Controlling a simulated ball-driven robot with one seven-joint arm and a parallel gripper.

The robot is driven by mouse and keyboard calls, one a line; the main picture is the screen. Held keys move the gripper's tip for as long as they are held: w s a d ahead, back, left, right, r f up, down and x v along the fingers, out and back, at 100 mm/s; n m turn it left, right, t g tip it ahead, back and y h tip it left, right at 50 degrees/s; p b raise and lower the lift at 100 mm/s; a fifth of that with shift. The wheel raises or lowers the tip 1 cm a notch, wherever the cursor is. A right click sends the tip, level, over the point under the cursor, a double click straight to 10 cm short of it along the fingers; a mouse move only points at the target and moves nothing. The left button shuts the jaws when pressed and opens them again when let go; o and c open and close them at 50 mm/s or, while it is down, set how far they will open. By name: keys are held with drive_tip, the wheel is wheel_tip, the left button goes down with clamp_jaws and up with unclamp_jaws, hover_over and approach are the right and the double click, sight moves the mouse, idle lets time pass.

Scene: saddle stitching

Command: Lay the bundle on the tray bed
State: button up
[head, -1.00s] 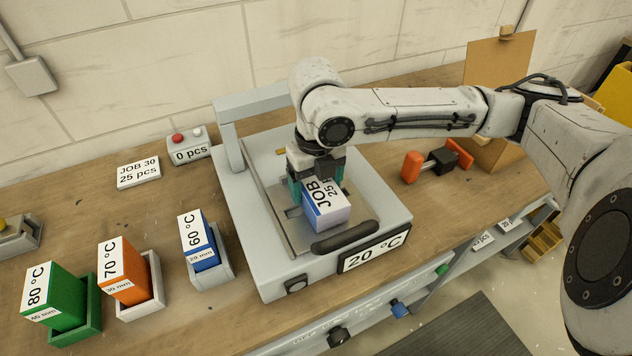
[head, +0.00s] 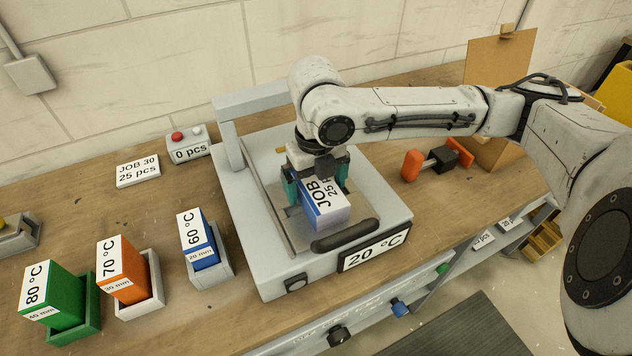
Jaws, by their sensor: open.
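The gripper hides the bundle's back end. Whether the fingers touch its sides I cannot tell.
The machine's dark handle (head: 345,236) and "20 °C" display (head: 373,250) are in front. Green (head: 55,310), orange (head: 125,285) and blue (head: 203,250) blocks stand in holders at left. A counter box (head: 188,148) reads "0 pcs". An orange-and-black tool (head: 437,160) lies at right.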

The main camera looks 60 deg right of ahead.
wheel_tip(320, 180, up, 11)
wheel_tip(320, 180, up, 8)
drive_tip(key=p, duration=0.7)
hover_over(316, 182)
drive_tip(key=shift+f, duration=0.2)
idle(0.8)
